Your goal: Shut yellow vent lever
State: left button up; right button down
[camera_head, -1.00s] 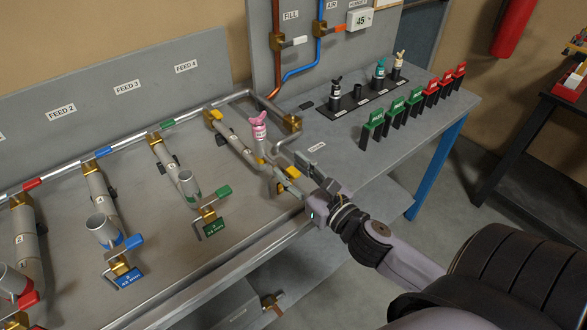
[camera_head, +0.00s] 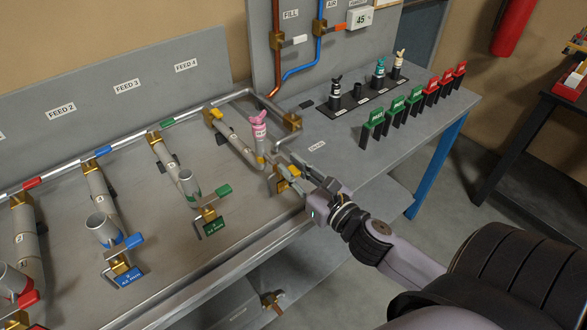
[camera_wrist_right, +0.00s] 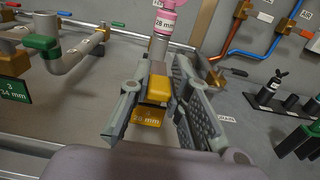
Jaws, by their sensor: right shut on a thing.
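The yellow vent lever (camera_wrist_right: 160,88) sits on the brass valve (camera_head: 279,181) at the near end of the rightmost branch pipe. My right gripper (camera_head: 290,170) is at this valve, with its fingers on either side of the lever. In the right wrist view, the gripper (camera_wrist_right: 160,92) is shut on the yellow lever, which shows between the two fingers. A yellow size tag (camera_wrist_right: 148,117) shows just below it. The fingers hide part of the valve, so the lever's exact angle is hard to tell. My left gripper is not in view.
A pink-topped fitting (camera_head: 259,128) stands upright on the pipe just behind the valve. The green lever (camera_head: 223,191) and blue lever (camera_head: 134,242) are on branches to the left. Green tags (camera_head: 397,111) and red tags (camera_head: 446,81) stand on the right bench.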

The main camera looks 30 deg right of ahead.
jog(key=shift+d+y, duration=0.15)
jog(key=shift+y, duration=0.15)
jog(key=shift+d+n+y+p, duration=0.25)
jog(key=shift+n+y+p, duration=0.1)
jog(key=shift+n+y, duration=0.5)
jog(key=w+d+n+g+y+b, duration=0.1)
jog(key=w+n+g+y+b, duration=0.1)
jog(key=n+g+y+b, duration=0.3)
jog(key=w+d+n+g+y+b, duration=0.2)
jog(key=n+g+y+b, duration=0.3)
jog(key=n+g+y, duration=0.4)
jog(key=shift+w+d+n+g, duration=0.3)
jog(key=shift+w+n+g, duration=0.55)
jog(key=shift+g, duration=1.75)
jog(key=shift+s+n, duration=0.25)
jog(key=shift+n, duration=0.05)
jog(key=c, duration=1.5)
grip_release()
